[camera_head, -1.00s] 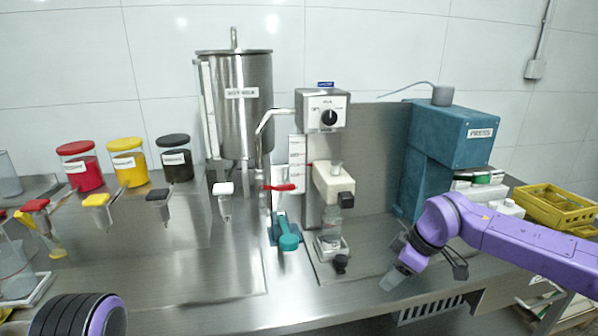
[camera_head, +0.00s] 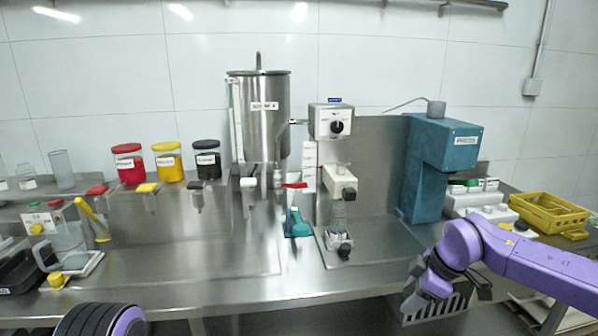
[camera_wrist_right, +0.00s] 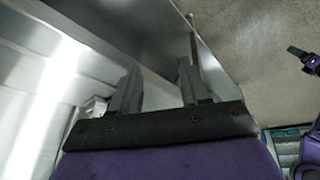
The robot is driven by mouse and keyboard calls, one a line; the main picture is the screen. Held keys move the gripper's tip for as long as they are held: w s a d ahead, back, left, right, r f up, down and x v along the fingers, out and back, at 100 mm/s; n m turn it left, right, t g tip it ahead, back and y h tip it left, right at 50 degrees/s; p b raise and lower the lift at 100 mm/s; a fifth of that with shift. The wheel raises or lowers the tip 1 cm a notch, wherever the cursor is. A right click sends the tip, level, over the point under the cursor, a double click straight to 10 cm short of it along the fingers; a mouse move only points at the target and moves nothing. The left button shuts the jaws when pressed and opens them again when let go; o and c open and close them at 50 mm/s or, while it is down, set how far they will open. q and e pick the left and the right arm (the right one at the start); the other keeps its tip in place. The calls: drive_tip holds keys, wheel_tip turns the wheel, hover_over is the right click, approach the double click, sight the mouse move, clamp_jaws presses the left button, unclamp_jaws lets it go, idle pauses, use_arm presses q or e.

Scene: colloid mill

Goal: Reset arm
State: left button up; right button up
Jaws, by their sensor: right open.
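My right arm is purple and comes in from the right in the head view. At the lower left of the head view a dark ribbed, purple-rimmed part of my left arm shows. My left gripper is out of view.
A steel tank (camera_head: 262,125), a mill with a dial box (camera_head: 331,121) and a teal press (camera_head: 440,160) stand along the wall. Red, yellow and black-lidded jars (camera_head: 168,164) stand left. A yellow basket (camera_head: 550,213) lies right. The front middle of the bench is clear.

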drive_tip(key=s+a+f+n+t+h, duration=0.1)
drive_tip(key=s+f+n+h, duration=0.25)
drive_tip(key=f+n, duration=0.85)
drive_tip(key=s+f+n+t+h, duration=0.1)
drive_tip(key=s+f+n+h, duration=0.45)
drive_tip(key=n, duration=1.15)
drive_tip(key=s+f+n+y, duration=0.3)
drive_tip(key=s+f+n, duration=0.8)
drive_tip(key=n, duration=0.3)
drive_tip(key=s+d+f+n, duration=0.2)
drive_tip(key=s+d+n, duration=0.1)
drive_tip(key=s, duration=0.4)
drive_tip(key=s+d+f+n+g, duration=0.1)
drive_tip(key=s+d+n, duration=0.2)
drive_tip(key=s+n, duration=0.3)
drive_tip(key=shift+s+d+f+g+h, duration=0.2)
drive_tip(key=shift+s+f+g+h, duration=0.15)
drive_tip(key=shift+s, duration=0.5)
